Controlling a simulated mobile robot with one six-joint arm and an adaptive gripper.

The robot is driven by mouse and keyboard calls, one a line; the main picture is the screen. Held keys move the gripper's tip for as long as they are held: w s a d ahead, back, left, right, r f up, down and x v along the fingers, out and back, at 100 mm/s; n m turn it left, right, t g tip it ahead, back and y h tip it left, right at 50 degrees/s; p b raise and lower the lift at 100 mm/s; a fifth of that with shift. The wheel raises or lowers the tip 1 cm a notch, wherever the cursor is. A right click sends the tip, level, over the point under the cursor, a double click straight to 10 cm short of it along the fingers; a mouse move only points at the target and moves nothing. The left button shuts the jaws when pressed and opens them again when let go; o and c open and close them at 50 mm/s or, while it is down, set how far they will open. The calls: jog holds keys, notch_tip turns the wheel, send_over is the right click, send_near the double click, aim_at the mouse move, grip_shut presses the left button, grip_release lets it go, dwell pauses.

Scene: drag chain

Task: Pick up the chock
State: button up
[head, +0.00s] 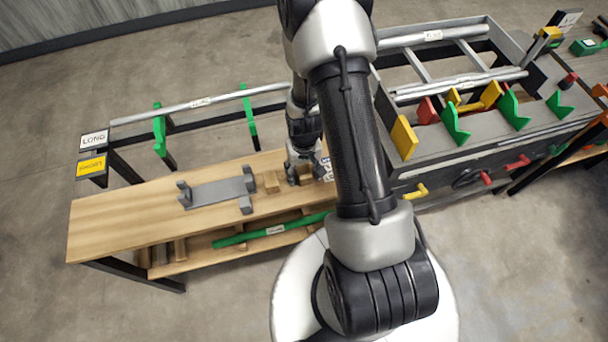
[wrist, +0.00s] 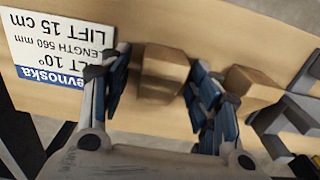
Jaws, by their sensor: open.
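A wooden chock (wrist: 163,72) lies on the wooden bench and shows between the two fingers of my gripper (wrist: 160,66) in the wrist view. The fingers are open, one on each side of it, with a visible gap at the left finger; contact on the right is unclear. A second wooden chock (wrist: 252,84) lies just right of the right finger. In the head view my gripper (head: 302,168) is low over the right part of the bench, and one chock (head: 271,182) shows to its left. The chock at my fingers is mostly hidden there.
The wooden bench (head: 115,220) has free room at its left end. A grey bracket-like fixture (head: 222,192) stands left of the chocks. A white printed label (wrist: 62,45) lies left of my fingers. A green bar (head: 270,231) lies on the lower shelf. A grey frame (head: 480,140) stands right.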

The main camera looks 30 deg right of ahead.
jog(key=shift+c, duration=0.2)
jog(key=c, duration=1.1)
